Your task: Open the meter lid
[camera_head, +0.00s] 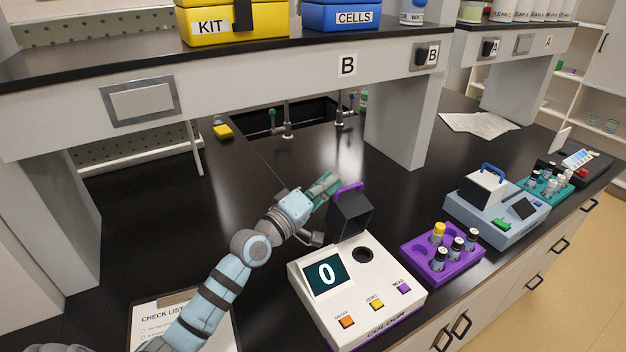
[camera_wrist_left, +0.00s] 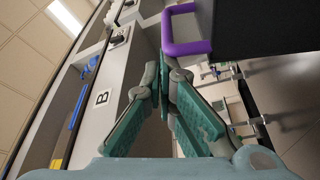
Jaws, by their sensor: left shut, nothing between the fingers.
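The white meter (camera_head: 385,275) stands on the black bench and its display reads 0. Its dark lid (camera_head: 350,217) stands raised at the back, with a purple handle (camera_head: 349,187) on top, and the round well (camera_head: 362,255) in front is uncovered. My left gripper (camera_head: 326,186), with green fingers, is shut and empty just left of the handle. In the left wrist view the fingers (camera_wrist_left: 160,72) come together beside the purple handle (camera_wrist_left: 187,47), not around it; the dark lid (camera_wrist_left: 262,28) is at upper right. My right gripper is not in view.
A purple rack (camera_head: 438,270) of vials stands right of the meter. Beyond it are a light-blue device (camera_head: 485,218) with a blue handle and a teal rack (camera_head: 540,190). A clipboard (camera_head: 150,312) lies under my left arm. A shelf (camera_head: 250,95) overhangs the bench behind.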

